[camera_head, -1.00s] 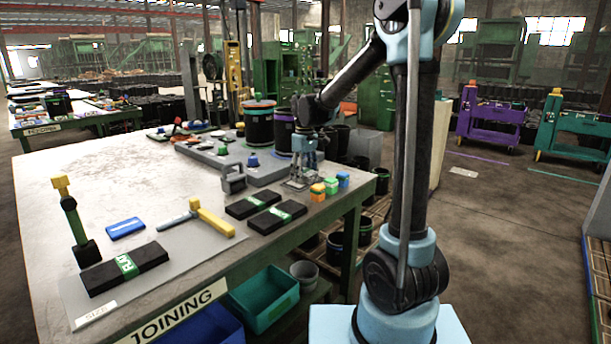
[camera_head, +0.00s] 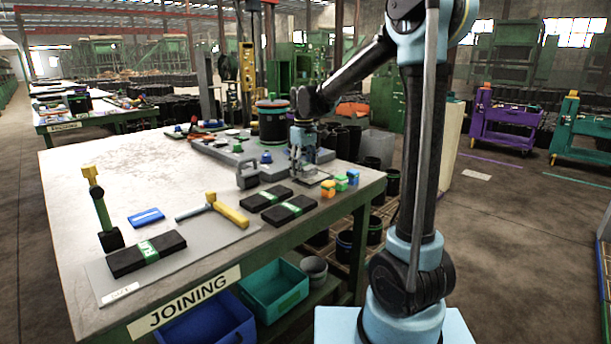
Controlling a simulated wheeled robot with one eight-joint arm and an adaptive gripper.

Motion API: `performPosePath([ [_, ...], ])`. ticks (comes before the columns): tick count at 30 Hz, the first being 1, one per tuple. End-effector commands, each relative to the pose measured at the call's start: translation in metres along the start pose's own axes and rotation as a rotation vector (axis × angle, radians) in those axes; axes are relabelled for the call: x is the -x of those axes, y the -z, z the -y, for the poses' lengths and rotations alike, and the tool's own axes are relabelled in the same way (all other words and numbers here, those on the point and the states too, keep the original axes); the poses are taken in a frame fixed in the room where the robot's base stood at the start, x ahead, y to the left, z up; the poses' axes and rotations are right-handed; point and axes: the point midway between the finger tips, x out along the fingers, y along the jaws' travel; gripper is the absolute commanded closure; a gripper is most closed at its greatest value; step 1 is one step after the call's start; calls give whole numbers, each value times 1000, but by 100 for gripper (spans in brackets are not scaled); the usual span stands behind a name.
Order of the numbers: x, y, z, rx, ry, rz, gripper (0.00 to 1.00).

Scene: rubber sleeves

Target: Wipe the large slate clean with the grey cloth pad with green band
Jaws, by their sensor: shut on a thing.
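My gripper (camera_head: 300,170) points down at the right end of the table, beside the grey raised board. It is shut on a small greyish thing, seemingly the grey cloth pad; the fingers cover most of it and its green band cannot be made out. A flat grey plate (camera_head: 318,178) lies under and beside the fingertips. It may be a slate, but its size and any marks on it are too small to tell. Whether the held thing touches the plate is unclear.
Close by stand small orange (camera_head: 328,189), green and blue blocks, black green-banded blocks (camera_head: 288,210) and a grey padlock-shaped thing (camera_head: 248,174). A black drum (camera_head: 272,125) stands behind. The table's left rear is clear.

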Motion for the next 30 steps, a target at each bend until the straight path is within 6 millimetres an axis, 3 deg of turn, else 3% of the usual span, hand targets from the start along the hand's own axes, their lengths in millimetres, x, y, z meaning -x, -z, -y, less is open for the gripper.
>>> performPosePath([
  [15,44,-3,-5,-7,0,0,72],
  [30,47,-4,-6,-9,0,0,72],
])
